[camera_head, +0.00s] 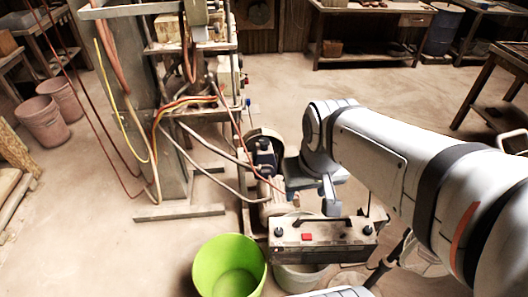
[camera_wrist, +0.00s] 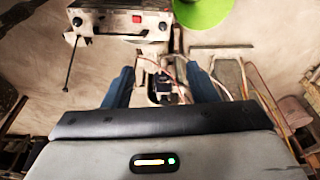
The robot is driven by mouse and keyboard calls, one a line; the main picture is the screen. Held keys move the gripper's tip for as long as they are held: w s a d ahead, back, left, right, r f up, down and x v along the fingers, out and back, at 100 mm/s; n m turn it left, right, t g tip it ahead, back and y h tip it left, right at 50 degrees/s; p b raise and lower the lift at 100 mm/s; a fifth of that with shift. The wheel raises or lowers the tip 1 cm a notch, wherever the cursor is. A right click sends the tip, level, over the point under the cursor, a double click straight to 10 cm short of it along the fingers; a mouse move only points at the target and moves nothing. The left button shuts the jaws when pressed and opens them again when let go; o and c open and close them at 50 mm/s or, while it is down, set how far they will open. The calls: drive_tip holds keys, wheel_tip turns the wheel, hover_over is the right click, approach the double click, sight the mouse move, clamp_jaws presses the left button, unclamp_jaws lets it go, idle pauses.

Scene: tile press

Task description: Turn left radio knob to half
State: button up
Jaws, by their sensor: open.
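The radio (camera_head: 325,245) is a dark, worn box with a handle, low in the head view. Its left knob (camera_head: 280,232) is black, near a red button (camera_head: 307,236); its right knob (camera_head: 368,230) is at the other end. In the wrist view the radio (camera_wrist: 112,24) is at the top left and appears turned around, so the left knob (camera_wrist: 163,26) is on the right, beside the red button. My gripper (camera_wrist: 160,80) is open, with blue fingers apart and nothing between them. In the head view it is just behind the radio, apart from the knob.
A lime-green bucket (camera_head: 230,268) stands left of the radio, and a pale bucket (camera_head: 298,278) is below it. A machine frame (camera_head: 170,150) with hanging hoses and cables rises behind at left. Open floor (camera_head: 365,92) lies farther back, before a workbench.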

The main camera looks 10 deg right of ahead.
sight(279, 230)
drive_tip(key=w+f+n+g+b, duration=0.1)
drive_tip(key=w+f+b, duration=0.4)
drive_tip(key=f+b, duration=0.4)
drive_tip(key=w+f+n+b, duration=0.2)
drive_tip(key=w+f+b, duration=0.3)
drive_tip(key=f+b, duration=0.4)
drive_tip(key=w+f+n+g+b, duration=0.1)
drive_tip(key=w+f+b, duration=0.4)
drive_tip(key=f+b, duration=0.5)
drive_tip(key=shift+w+a+f+n+g, duration=0.1)
drive_tip(key=shift+f+n, duration=0.05)
drive_tip(key=shift+f, duration=1.15)
drive_tip(key=shift+w+a+f+n+g, duration=0.1)
drive_tip(key=shift+f, duration=1.25)
drive_tip(key=shift+w+a+f+n+g, duration=0.1)
drive_tip(key=shift+f+n, duration=0.05)
drive_tip(key=shift+f, duration=1.15)
wheel_tip(279, 230, down, 8)
drive_tip(key=b, duration=0.3)
drive_tip(key=shift+r, duration=0.1)
drive_tip(key=shift+c, duration=0.2)
drive_tip(key=c, duration=0.9)
